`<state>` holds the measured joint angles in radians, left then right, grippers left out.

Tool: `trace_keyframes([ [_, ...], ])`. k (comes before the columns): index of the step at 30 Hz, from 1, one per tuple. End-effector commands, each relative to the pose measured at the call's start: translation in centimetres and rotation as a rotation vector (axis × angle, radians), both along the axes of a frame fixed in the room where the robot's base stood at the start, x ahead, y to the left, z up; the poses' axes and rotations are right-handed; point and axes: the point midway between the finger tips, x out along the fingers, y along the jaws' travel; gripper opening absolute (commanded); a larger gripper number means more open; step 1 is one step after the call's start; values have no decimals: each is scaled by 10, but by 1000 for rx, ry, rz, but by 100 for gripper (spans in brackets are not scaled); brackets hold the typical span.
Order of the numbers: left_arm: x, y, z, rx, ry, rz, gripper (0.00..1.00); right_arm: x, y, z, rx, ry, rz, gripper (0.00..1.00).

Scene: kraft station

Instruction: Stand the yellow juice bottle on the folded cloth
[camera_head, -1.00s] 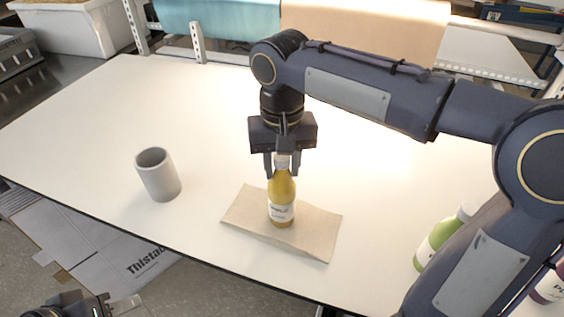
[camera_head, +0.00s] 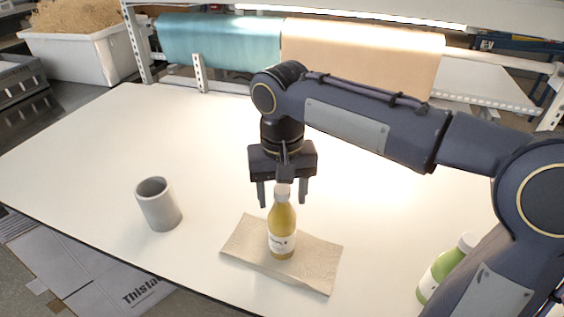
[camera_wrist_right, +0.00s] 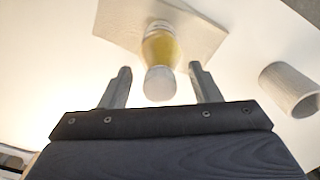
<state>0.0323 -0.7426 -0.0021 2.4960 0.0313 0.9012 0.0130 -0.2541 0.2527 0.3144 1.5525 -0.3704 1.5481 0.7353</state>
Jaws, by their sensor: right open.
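The yellow juice bottle (camera_head: 282,228) with a white cap stands upright on the folded cloth (camera_head: 244,243), a flat beige rectangle on the white table. My right gripper (camera_head: 283,197) is open above the bottle, its fingers spread to either side of the cap. In the right wrist view, the bottle (camera_wrist_right: 160,52) appears beyond and between the open fingers (camera_wrist_right: 160,90), which do not touch it. The cloth (camera_wrist_right: 118,22) lies under the bottle there. My left gripper is not in the head view now.
A grey cup (camera_head: 159,205) stands on the table (camera_head: 90,160) left of the cloth; it also shows in the right wrist view (camera_wrist_right: 290,88). A green bottle (camera_head: 447,268) is at the right, partly behind my right arm. The table's left side is clear.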

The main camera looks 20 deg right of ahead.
Motion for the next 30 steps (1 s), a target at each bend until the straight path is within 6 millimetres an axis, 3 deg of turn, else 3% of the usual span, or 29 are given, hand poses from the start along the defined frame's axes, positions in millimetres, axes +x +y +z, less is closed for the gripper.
trace_keyframes([
  [9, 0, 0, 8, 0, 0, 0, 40, 1, 1, 73, 3, -5, 1, 57],
  [15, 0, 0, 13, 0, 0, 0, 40, 1, 1, 105, 2, -3, 1, 57],
  [25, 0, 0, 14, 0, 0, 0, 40, -2, -3, 115, 4, -6, 3, 57],
  [30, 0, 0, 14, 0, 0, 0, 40, -22, -32, 98, 53, -57, 25, 57],
])
